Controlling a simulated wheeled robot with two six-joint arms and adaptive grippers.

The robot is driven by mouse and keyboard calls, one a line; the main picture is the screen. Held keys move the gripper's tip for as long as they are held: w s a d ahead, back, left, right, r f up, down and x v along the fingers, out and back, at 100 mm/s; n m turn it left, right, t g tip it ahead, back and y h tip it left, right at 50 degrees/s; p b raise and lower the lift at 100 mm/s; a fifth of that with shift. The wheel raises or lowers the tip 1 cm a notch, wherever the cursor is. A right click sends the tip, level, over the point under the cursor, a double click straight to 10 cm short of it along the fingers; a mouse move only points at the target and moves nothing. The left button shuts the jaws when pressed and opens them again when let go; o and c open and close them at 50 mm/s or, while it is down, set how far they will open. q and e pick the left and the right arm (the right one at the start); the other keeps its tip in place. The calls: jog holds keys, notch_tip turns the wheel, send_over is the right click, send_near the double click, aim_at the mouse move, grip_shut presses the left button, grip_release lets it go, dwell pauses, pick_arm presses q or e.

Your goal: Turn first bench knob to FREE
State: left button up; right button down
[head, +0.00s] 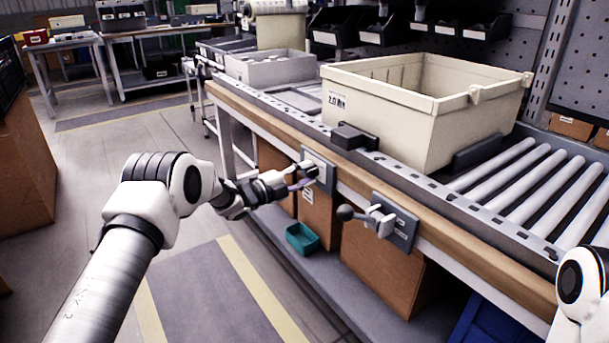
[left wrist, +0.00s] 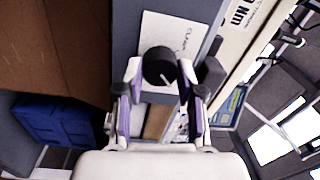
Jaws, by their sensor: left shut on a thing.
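The first bench knob (left wrist: 160,66) is a round black knob with a white pointer line, on a pale label plate (left wrist: 182,33) with partly readable lettering. In the head view its grey plate (head: 318,160) is fixed to the bench's front edge, and the knob is mostly hidden by my gripper. My left gripper (head: 303,178) reaches it from the left. In the left wrist view my left gripper (left wrist: 160,82) has a finger on either side of the knob and is shut on it. I cannot read which marking the pointer faces. My right gripper is out of view.
A second grey plate (head: 402,225) with a black-ball lever (head: 346,212) sits to the right on the bench front (head: 450,240). A beige crate (head: 385,110) stands on the bench by the rollers (head: 530,185). A teal bin (head: 302,238) and cardboard boxes are below.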

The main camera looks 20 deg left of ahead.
pick_arm(q)
jog(key=o, duration=1.1)
jog(key=shift+o, duration=0.2)
jog(key=v, duration=1.1)
jog(key=shift+s+a, duration=0.2)
jog(key=shift+s, duration=0.15)
jog(key=shift+f, duration=0.2)
